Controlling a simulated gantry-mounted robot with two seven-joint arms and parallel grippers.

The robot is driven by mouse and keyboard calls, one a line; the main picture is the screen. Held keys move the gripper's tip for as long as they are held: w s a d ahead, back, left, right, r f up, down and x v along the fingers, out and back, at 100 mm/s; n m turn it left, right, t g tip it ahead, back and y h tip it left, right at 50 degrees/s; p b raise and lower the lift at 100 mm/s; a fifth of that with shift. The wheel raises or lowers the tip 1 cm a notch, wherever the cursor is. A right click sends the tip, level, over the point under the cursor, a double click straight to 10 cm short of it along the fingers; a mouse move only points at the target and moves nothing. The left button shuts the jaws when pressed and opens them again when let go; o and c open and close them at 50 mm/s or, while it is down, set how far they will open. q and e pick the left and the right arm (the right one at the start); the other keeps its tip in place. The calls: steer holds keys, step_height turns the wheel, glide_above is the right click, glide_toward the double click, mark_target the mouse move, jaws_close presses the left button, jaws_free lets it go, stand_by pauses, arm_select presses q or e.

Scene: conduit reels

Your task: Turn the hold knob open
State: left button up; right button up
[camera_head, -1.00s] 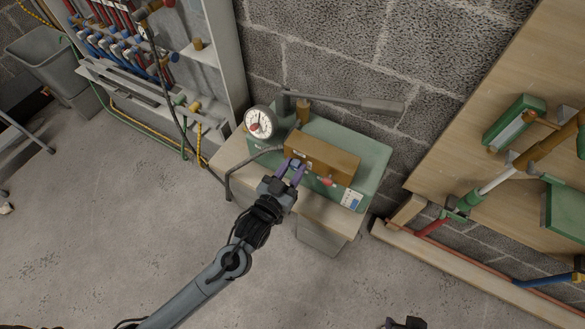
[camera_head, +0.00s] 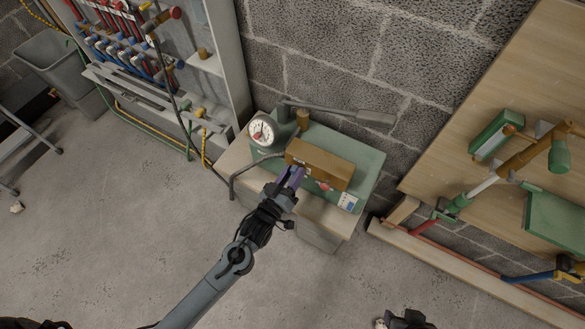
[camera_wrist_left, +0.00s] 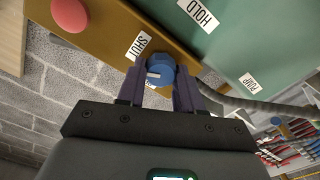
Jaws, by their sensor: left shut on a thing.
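The hold knob (camera_wrist_left: 160,72) is a small blue knob with a white mark, seen in the left wrist view at the front of a brown block (camera_wrist_left: 120,30). A SHUT label (camera_wrist_left: 139,42) is beside it on the block, and a HOLD label (camera_wrist_left: 198,13) is on the green housing. My left gripper (camera_wrist_left: 160,90) is shut on the knob, with one purple finger on each side. In the head view the left gripper (camera_head: 295,176) is at the block's front, hiding the knob. At the bottom edge a dark part of my right gripper (camera_head: 405,320) shows, its jaws unclear.
The green pump unit (camera_head: 365,165) stands on a small bench (camera_head: 240,160) against the block wall. It carries a dial gauge (camera_head: 261,130), a long lever (camera_head: 340,109) and a red knob (camera_wrist_left: 70,14). A hose (camera_head: 233,178) loops at its left. The floor in front is clear.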

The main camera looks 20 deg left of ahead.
arm_select(q)
steer(key=n+p, duration=0.3)
steer(key=shift+r+n, duration=0.25)
steer(key=shift+n, duration=0.15)
steer(key=n+p, duration=0.3)
steer(key=shift+f+n, duration=0.1)
steer(key=shift+n, duration=0.2)
steer(key=n+p, duration=0.2)
steer(key=n, duration=0.1)
steer(key=shift+a+f+p, duration=0.1)
steer(key=shift+p, duration=0.2)
steer(key=shift+f+n+p, duration=0.15)
steer(key=shift+n+p, duration=0.4)
steer(key=shift+n, duration=0.55)
steer(key=o, duration=1)
steer(key=shift+o, duration=0.2)
